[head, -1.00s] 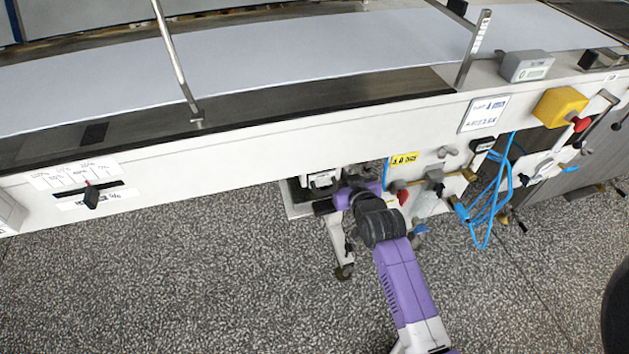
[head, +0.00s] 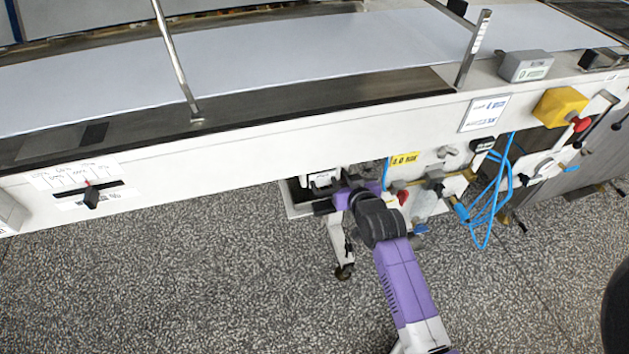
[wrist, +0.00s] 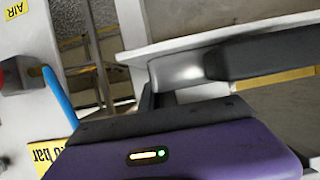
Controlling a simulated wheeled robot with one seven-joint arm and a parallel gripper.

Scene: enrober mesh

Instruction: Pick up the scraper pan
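The scraper pan (head: 298,212) is a grey metal tray under the conveyor's front beam in the head view. Only its left and front part shows; the beam hides its back. My gripper (head: 322,192) is at the pan's right part, below the beam, with my purple wrist behind it. In the wrist view the pale pan rim (wrist: 215,37) crosses the upper right. A dark grey bar, seemingly part of my gripper, lies close along that rim above my purple gripper body. The fingertips are not clear, so I cannot tell whether they are closed on the pan.
The long white conveyor beam (head: 240,146) lies directly above my gripper. A leg with a castor (head: 343,271) stands close below it. Valves, a red knob and blue hoses (head: 487,205) hang to the right. The speckled floor in front is clear.

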